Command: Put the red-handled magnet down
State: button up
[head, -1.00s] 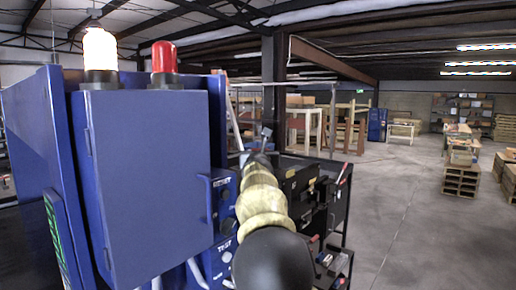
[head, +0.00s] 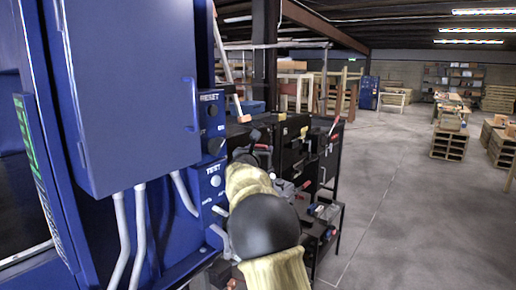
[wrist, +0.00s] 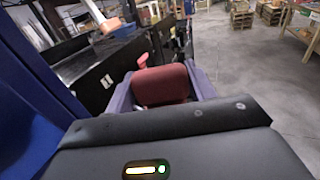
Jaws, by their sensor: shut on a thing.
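In the wrist view, a red, block-like handle (wrist: 166,84), which looks like that of the magnet, sits between the two purple-grey fingers of my gripper (wrist: 160,76). The fingers are shut on it. A smaller red piece (wrist: 143,61) shows just beyond it; I cannot tell whether it belongs to the magnet. The magnet's underside is hidden by the handle and my wrist. In the head view, my own arm reaches forward toward the black tool cart (head: 290,140) and covers the gripper, so contact between magnet and any surface cannot be told.
A blue cabinet (head: 135,90) stands close on the left, with RESET (head: 210,112) and TEST (head: 213,180) button boxes and grey conduits (head: 122,235) below. Small red-handled tools lie about the cart. Open concrete floor (head: 400,220) lies on the right, with pallets (head: 449,143) farther back.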

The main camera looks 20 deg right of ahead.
notch_tip(320, 180, down, 43)
jog(key=b, duration=4.1)
jog(key=shift+f+b, duration=0.15)
jog(key=shift+b, duration=0.15)
jog(key=shift+d, duration=0.1)
